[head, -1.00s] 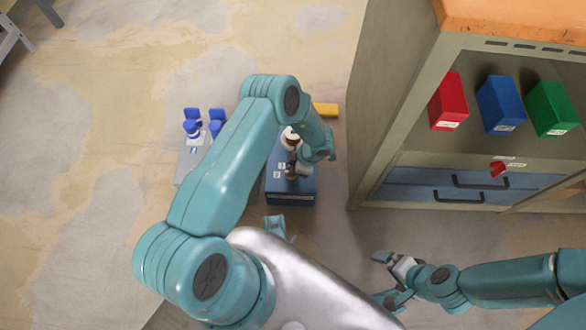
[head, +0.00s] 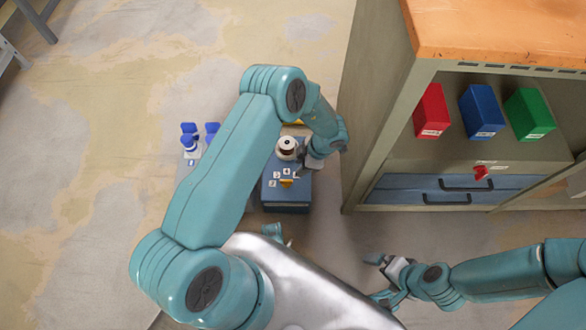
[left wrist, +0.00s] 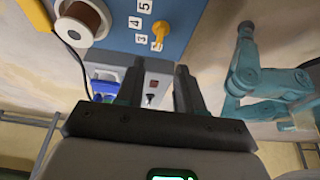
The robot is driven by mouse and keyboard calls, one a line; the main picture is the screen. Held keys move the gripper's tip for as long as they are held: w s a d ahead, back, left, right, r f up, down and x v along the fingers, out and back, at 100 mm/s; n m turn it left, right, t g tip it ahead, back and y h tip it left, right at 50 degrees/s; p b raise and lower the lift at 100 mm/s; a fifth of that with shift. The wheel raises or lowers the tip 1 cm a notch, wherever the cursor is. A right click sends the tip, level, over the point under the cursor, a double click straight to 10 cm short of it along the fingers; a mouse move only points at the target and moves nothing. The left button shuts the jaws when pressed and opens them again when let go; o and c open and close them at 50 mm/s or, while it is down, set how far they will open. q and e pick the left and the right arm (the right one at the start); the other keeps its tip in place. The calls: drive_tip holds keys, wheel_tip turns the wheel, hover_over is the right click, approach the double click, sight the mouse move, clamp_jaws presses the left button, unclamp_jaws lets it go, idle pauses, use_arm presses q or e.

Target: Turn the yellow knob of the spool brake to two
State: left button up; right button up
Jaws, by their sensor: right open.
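The spool brake is a blue box (head: 285,205) on the floor, with a spool (head: 287,147) at its far end and white number labels. Its yellow knob (head: 286,183) shows near the labels. In the left wrist view the yellow knob (left wrist: 161,31) has its narrow end towards the lowest label; I cannot read that number surely. My left gripper (head: 306,164) is by the box's right side, apart from the knob; in the wrist view its fingers (left wrist: 158,82) are spread with nothing between. My right gripper (head: 379,276) is open and empty, away from the box.
A cabinet (head: 376,110) with an orange top stands at right, holding red (head: 431,110), blue (head: 482,110) and green (head: 530,112) boxes above drawers. Blue items (head: 189,143) on a grey base are left of the brake.

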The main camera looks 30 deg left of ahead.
use_arm(q)
drive_tip(key=p+v, duration=0.1)
drive_tip(key=v, duration=0.3)
drive_tip(key=shift+w+d+r, duration=0.1)
drive_tip(key=shift+d+r, duration=0.05)
drive_tip(key=shift+r, duration=0.15)
